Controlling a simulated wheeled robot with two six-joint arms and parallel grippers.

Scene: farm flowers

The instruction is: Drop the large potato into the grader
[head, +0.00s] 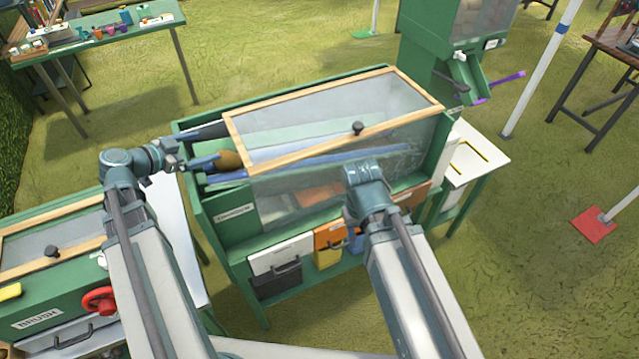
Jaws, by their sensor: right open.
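The large brown potato (229,160) is at the left end of the green grader (228,222), by the open left side of its clear lid. My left gripper (212,148) reaches in from the left, and its blue finger overlaps the potato's left edge. I cannot tell whether the potato is held or rests on the grader. My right gripper (354,242) points down in front of the grader's drawers, mostly hidden by its own wrist. It is open, and I see nothing in it.
The wood-framed lid (330,115) covers most of the grader. White (283,255) and orange (327,236) drawers are below. A green hopper machine (450,60) stands behind right. A BRUSH unit (55,285) with a red wheel stands at left.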

